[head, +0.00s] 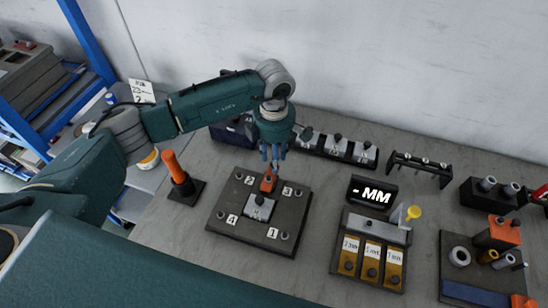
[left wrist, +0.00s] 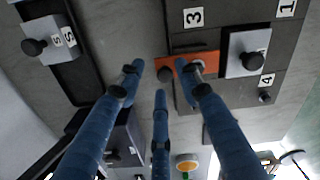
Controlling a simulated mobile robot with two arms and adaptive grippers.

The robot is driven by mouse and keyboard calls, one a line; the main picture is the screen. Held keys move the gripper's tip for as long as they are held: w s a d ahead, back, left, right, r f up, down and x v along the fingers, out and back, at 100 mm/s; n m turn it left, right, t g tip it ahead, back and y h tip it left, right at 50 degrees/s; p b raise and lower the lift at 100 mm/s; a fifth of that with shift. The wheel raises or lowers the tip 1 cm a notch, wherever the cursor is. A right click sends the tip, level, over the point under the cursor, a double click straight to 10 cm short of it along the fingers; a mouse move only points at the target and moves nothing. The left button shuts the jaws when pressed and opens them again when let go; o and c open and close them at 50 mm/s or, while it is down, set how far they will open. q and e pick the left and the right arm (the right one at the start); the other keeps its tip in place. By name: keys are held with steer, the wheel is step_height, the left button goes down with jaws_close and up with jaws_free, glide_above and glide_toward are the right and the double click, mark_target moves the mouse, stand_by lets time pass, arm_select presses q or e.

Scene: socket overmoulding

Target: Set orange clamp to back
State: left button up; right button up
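The orange clamp (head: 268,182) sits on the dark square plate (head: 236,238) with corner labels, behind a pale block (head: 260,208) with a dark knob. My left gripper (head: 273,160) points down just above the clamp. In the left wrist view the clamp (left wrist: 206,60) shows as an orange strip, partly hidden by a blue finger. The gripper's fingers (left wrist: 160,78) are spread, with a small dark knob between their tips. Contact with the clamp cannot be told. My right gripper is not in view.
An upright orange handle (head: 173,165) on a black base stands left of the plate. Behind are a row of knobbed blocks (head: 335,147) and a black rack (head: 420,168).

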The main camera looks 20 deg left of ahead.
arm_select(q)
step_height(320, 180, up, 12)
stand_by(0.6)
steer(key=shift+a, duration=0.1)
